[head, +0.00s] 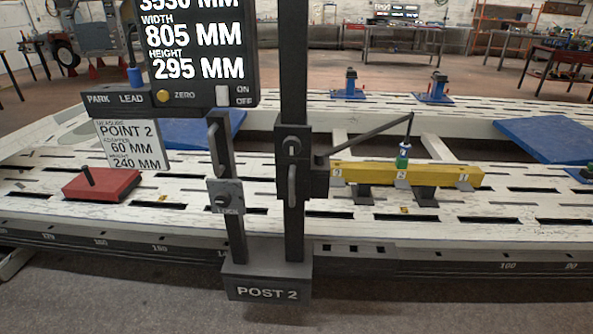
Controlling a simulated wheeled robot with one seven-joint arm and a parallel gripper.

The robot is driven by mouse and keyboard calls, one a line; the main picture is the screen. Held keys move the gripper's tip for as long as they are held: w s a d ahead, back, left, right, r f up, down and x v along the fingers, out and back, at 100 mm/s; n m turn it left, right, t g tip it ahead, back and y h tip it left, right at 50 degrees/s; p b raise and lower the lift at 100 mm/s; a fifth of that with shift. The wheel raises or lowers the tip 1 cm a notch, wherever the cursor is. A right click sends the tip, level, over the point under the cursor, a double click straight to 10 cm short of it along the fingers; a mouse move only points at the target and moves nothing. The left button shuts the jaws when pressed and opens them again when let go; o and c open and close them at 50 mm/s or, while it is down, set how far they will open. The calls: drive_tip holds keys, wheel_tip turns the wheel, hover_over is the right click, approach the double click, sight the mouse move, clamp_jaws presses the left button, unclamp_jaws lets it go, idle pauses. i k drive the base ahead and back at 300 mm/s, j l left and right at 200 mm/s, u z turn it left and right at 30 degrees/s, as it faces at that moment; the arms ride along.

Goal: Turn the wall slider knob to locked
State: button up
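A dark measuring post with a base marked POST 2 (267,294) stands at the front. Its tall column carries a slider block (316,182) with a small round knob (293,147) and an upright handle (292,186). A shorter upright to its left has a handle (213,145) and a grey plate with a dark knob (221,200) above small lettering too blurred to read surely. I cannot tell which knob is the wall slider's, or its lock state. A thin arm (370,133) runs from the slider block to a green-and-blue probe (403,155). My gripper is not in view.
A readout (200,45) shows 805 MM width and 295 MM height. A card (133,145) reads POINT 2. A red block (102,184) and a yellow bar (350,174) with numbered tags rest on the white slotted bench (330,225). Floor in front is clear.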

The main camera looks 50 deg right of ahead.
sight(292, 146)
drive_tip(key=k+l+u, duration=0.1)
drive_tip(key=k+l, duration=0.95)
drive_tip(key=k, duration=0.1)
